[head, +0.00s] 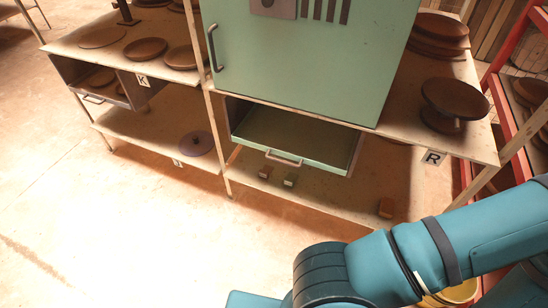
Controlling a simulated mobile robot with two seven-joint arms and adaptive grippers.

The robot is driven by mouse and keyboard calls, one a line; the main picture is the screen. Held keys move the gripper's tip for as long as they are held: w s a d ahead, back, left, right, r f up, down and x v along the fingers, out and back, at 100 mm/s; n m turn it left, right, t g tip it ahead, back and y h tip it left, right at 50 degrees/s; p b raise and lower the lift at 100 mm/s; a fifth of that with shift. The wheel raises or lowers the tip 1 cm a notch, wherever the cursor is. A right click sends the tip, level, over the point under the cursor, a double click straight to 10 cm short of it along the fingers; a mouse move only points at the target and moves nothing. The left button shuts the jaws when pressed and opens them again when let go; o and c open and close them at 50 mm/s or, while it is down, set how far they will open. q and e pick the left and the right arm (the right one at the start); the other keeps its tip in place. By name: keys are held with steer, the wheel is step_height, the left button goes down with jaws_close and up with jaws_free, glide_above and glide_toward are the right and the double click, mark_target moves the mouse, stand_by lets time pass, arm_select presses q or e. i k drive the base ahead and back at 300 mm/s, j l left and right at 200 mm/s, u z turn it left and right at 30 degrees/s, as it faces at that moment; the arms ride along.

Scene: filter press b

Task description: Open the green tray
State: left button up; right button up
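The green tray (290,143) is a shallow drawer below the large green cabinet (305,55). It is slid partly out toward me, and its inside looks empty. Its metal bar handle (284,159) is on the front edge, with nothing touching it. The back of the tray is hidden under the cabinet. My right arm, in teal, comes in from the right and runs down past the bottom edge; its gripper is out of the picture. My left gripper is not in view either.
A lower shelf under the tray holds small blocks (289,181). A wooden stand (455,101) is on the right shelf. Open floor (130,220) lies at front left.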

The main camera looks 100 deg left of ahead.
mark_target(324, 145)
steer(key=u, duration=3.1)
steer(key=i+j+z, duration=0.2)
steer(key=i, duration=0.15)
steer(key=i+z, duration=0.2)
steer(key=i+j, duration=0.05)
steer(key=i, duration=0.05)
